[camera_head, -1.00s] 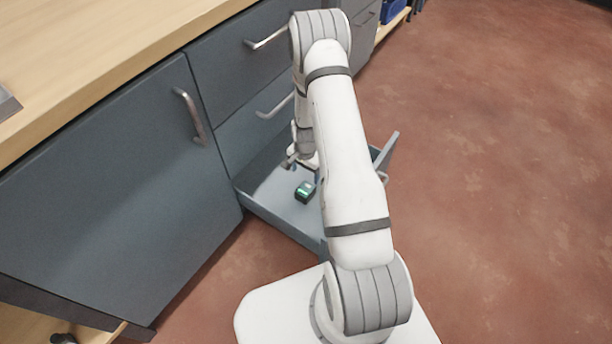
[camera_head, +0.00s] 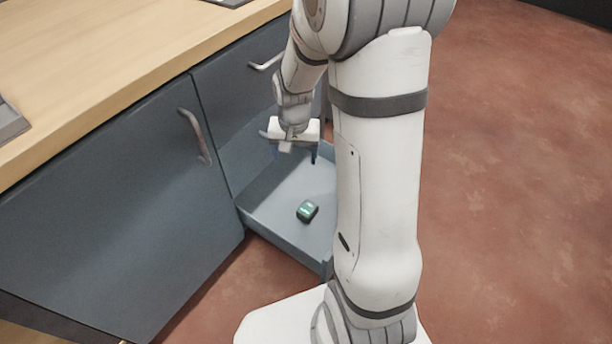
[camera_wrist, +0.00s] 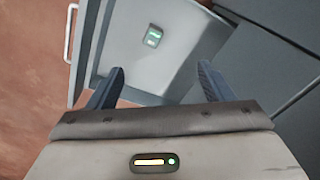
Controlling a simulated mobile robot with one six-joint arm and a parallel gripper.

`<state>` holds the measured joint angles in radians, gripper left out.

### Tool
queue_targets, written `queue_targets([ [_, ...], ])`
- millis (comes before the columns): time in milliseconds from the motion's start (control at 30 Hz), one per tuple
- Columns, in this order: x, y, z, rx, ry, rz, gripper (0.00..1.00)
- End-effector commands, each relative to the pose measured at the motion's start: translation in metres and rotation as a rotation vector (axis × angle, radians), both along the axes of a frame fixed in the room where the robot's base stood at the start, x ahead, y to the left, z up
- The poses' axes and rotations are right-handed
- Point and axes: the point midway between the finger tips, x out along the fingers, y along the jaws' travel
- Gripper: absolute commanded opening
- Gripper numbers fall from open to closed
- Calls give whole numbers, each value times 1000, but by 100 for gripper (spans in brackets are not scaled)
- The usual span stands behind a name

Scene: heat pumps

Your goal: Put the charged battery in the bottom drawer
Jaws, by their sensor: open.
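The battery (camera_head: 307,211), a small dark block with a green lit top, lies on the floor of the open bottom drawer (camera_head: 271,205). In the wrist view the battery (camera_wrist: 154,36) lies ahead of my fingers, apart from them, with the drawer floor (camera_wrist: 130,57) around it. My gripper (camera_head: 294,150) is above the drawer, open and empty. In the wrist view its two fingers (camera_wrist: 160,82) stand wide apart with nothing between them. My arm hides the right part of the drawer in the head view.
A closed cabinet door (camera_head: 110,220) is left of the drawer. A closed upper drawer (camera_head: 235,110) sits above it, under the wooden countertop (camera_head: 110,70). The red floor (camera_head: 510,200) on the right is clear.

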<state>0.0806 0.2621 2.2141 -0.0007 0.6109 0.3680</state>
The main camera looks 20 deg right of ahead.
Motion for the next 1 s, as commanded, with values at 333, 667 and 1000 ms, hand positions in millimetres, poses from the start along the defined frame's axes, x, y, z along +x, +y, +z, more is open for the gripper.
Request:
queue_targets([
  [333, -83, 25, 79, -15, -31, 242, 74],
  [667, -151, 35, 109, -27, -44, 419, 74],
  [1000, -162, 33, 112, -28, -44, 447, 74],
])
